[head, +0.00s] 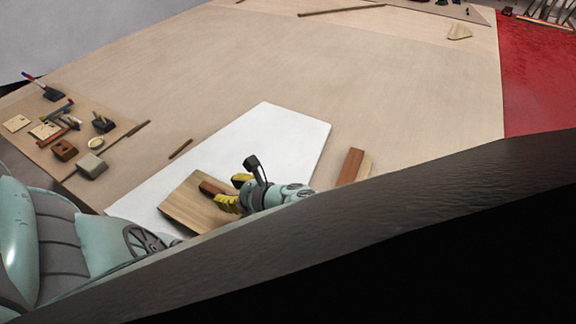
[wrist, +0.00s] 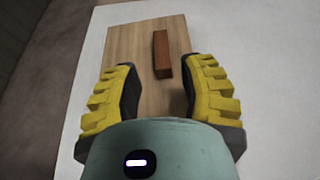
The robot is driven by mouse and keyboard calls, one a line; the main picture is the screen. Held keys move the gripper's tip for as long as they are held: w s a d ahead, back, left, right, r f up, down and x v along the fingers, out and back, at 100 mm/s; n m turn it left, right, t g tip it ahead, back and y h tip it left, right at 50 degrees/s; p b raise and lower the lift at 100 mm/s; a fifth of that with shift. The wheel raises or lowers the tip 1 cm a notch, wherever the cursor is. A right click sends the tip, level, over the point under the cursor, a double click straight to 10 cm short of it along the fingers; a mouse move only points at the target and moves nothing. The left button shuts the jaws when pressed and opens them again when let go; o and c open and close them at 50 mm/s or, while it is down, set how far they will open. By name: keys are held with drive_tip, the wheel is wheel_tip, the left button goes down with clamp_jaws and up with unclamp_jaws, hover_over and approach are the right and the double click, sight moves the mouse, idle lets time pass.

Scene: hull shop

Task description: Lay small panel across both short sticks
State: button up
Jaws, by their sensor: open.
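A light wooden panel (head: 185,208) lies on a white sheet (head: 275,130), and a reddish-brown block (head: 212,187) sits on top of it. In the wrist view the panel (wrist: 140,45) is ahead of my gripper, with the block (wrist: 162,54) upright in the picture between the fingers. My gripper (head: 236,191) has yellow padded fingers, which are spread apart with a visible gap to the block on each side. Two short dark brown sticks lie on the pale floor: one (head: 180,149) beside the sheet, the other (head: 138,128) farther left. I cannot tell whether anything lies under the panel.
A board (head: 75,150) at the left carries several tools and blocks. A brown plank (head: 350,167) lies right of the sheet, against a paler piece. A long stick (head: 342,11) lies far back. A red floor area (head: 540,75) is at the right. The middle floor is clear.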

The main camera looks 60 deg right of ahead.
drive_tip(key=p+v, duration=0.1)
drive_tip(key=v, duration=0.4)
drive_tip(key=shift+s+r, duration=0.1)
drive_tip(key=shift+s, duration=0.2)
